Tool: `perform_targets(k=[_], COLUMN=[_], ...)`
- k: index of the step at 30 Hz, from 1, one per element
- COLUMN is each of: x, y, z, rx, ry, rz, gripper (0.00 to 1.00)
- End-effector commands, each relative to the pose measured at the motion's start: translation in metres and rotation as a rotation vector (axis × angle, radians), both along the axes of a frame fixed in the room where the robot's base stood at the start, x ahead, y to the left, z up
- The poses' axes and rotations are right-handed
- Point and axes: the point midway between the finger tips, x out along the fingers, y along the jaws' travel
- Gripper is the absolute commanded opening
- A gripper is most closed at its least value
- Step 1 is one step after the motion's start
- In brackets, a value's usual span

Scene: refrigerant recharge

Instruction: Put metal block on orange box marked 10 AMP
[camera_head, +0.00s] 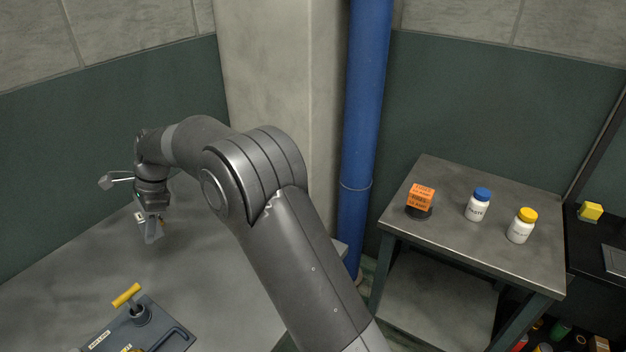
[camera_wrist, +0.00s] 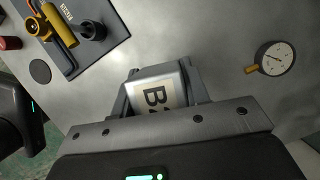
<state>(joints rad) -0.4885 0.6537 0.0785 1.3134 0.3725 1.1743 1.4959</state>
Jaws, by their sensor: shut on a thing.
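My gripper (camera_head: 152,229) hangs over the grey table on the left in the head view. In the wrist view its two fingers (camera_wrist: 160,84) are shut on a metal block (camera_wrist: 168,78), whose pale label reads "B" and a second character partly cut off. The block is hard to make out in the head view. The orange box (camera_head: 422,194), with dark lettering too small to read surely, sits on a dark round base on the separate side table (camera_head: 465,265) at the right, well away from my gripper.
On the side table stand a blue-capped white bottle (camera_head: 478,207) and a yellow-capped one (camera_head: 521,228). A blue pipe (camera_head: 363,140) rises between the tables. A plate with a yellow-handled valve (camera_head: 137,312) lies on the left table. A round gauge (camera_wrist: 276,58) shows in the wrist view.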

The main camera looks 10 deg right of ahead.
Motion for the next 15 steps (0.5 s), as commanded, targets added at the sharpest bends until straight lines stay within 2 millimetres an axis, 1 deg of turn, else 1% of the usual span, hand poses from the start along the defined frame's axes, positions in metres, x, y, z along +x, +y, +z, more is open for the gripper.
perform_targets(k=[1,5,6,8,9,11,12,14,15], x=[0.016,0.048,0.057,0.07,0.077,0.088,0.094,0.103,0.108], y=[-0.023,-0.076,-0.093,-0.119,-0.137,-0.164,-0.183,-0.21,-0.229], z=[0.004,0.009,0.011,0.013,0.015,0.017,0.019,0.021,0.022], rx=[0.002,0.002,0.002,0.002,0.001,0.001,0.001,0.001,0.0], ry=[-0.004,-0.004,-0.004,-0.004,-0.003,-0.003,-0.003,-0.003,-0.004], rz=[-0.04,-0.127,-0.154,-0.195,-0.222,-0.263,-0.29,-0.331,-0.359], gripper=[0.0,0.0,0.0,0.0,0.0,0.0,0.0,0.0,0.0])
